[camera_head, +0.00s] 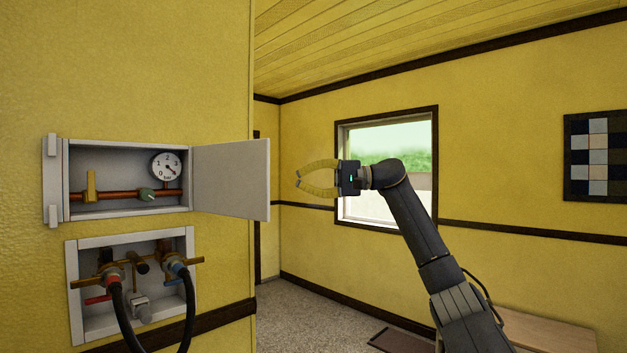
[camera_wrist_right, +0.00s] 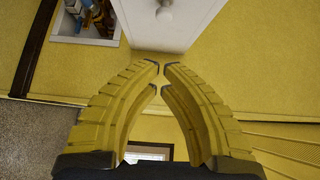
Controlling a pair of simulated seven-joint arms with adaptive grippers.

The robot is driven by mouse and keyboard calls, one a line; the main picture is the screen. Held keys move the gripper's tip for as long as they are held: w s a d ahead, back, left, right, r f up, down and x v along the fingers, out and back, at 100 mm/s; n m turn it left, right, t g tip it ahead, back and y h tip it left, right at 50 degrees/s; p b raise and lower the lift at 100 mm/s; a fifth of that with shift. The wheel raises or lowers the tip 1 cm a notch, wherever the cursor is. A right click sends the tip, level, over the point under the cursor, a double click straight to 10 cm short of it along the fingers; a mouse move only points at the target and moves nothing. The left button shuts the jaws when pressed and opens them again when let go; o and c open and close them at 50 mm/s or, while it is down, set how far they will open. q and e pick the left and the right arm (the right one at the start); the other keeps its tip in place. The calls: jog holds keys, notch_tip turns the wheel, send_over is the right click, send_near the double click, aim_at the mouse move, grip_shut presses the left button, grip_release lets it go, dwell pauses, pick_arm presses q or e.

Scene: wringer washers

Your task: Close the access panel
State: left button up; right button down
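The access panel (camera_head: 232,180) is a white hinged door, swung wide open at the right side of an upper wall box (camera_head: 67,180). In the right wrist view the panel's white face (camera_wrist_right: 200,18) shows ahead of the fingertips, with a round pale knob (camera_wrist_right: 165,14) on it. My right gripper (camera_head: 298,178) is to the right of the panel's free edge, apart from it in the head view. It also shows in the right wrist view (camera_wrist_right: 161,67): its yellow fingers are curved inward with a narrow gap and nothing between them. My left gripper is out of view.
The upper box holds a pressure gauge (camera_head: 166,166), a copper pipe and a yellow lever. A lower box (camera_head: 74,290) has valves with dark hoses hanging out. A window (camera_head: 387,150) and a checkered board (camera_head: 598,157) are on the far wall. The room right of the wall corner is open.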

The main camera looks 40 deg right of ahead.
jog(key=w+a, duration=0.2)
jog(key=a, duration=0.5)
jog(key=shift+a, duration=0.35)
